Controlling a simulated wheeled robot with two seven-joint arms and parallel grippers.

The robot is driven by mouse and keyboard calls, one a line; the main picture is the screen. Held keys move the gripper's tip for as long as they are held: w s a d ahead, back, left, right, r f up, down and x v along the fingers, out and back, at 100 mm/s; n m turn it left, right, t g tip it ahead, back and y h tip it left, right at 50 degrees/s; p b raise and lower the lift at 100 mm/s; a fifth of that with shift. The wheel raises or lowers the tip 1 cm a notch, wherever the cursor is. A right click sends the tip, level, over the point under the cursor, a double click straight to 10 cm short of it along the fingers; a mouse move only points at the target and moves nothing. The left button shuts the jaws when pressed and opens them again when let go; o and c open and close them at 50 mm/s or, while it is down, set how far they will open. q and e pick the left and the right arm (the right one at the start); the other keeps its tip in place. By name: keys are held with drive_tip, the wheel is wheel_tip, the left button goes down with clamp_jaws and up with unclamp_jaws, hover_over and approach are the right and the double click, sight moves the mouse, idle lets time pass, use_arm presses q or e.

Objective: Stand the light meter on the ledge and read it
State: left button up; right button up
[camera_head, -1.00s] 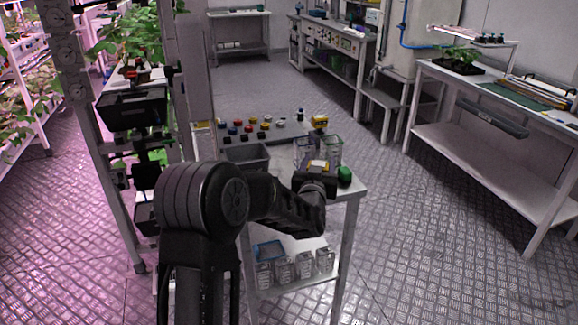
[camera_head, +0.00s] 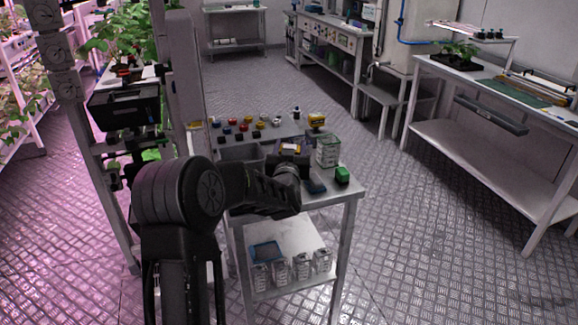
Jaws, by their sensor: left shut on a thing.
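My left arm reaches over a small grey cart. My left gripper (camera_head: 289,158) is at its end, above the cart top and beside the grey bin. It is shut on a small dark thing with yellow and pale patches (camera_head: 289,148), mostly hidden by the hand. I cannot tell for sure that this is the light meter. Another yellow thing (camera_head: 317,121) stands at the cart's back right, apart from the gripper. The ledge cannot be made out for certain; a plant rack (camera_head: 102,152) with a black box (camera_head: 124,104) stands at the left. My right gripper is not in view.
The cart (camera_head: 347,193) carries a grey bin (camera_head: 240,153), clear boxes (camera_head: 328,152), a green item (camera_head: 342,175), a dark item (camera_head: 314,187) and several small coloured pieces behind. Clear containers stand on its lower shelf. A bench (camera_head: 470,150) stands right; the floor between is clear.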

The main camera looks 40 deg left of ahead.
use_arm(q)
drive_tip(key=shift+f, duration=0.9)
wheel_tip(320, 180, down, 4)
drive_tip(key=shift+r, duration=0.15)
drive_tip(key=shift+f, duration=0.25)
drive_tip(key=o, duration=1.5)
drive_tip(key=shift+r, duration=0.15)
